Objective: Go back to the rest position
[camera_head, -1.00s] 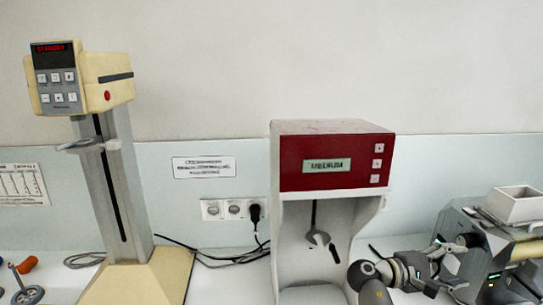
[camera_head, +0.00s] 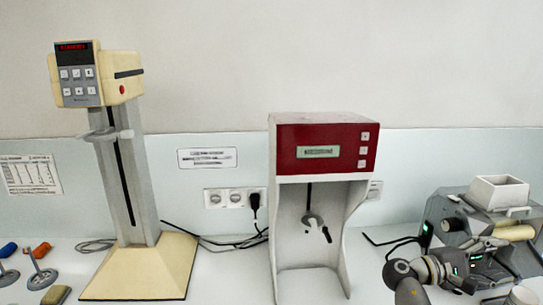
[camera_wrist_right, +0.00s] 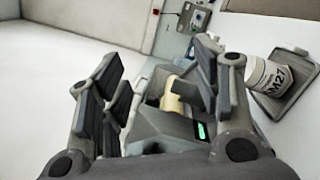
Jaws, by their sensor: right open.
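My right gripper (camera_head: 488,283) is at the lower right of the head view, in front of the grey mill (camera_head: 448,220) with a white hopper (camera_head: 497,192) and green lights. In the right wrist view my right gripper (camera_wrist_right: 155,75) is open, its dark-padded fingers wide apart and nothing held between them. The mill (camera_wrist_right: 160,125), with its cream roller and green light, shows behind and between the fingers. Part of my right arm enters from the bottom of the head view. My left gripper is not in view.
A white machine with a red head (camera_head: 325,147) stands mid-counter. A cream-based stand (camera_head: 150,275) is at left, near small blue- and orange-handled tools (camera_head: 41,250). Cables lie behind.

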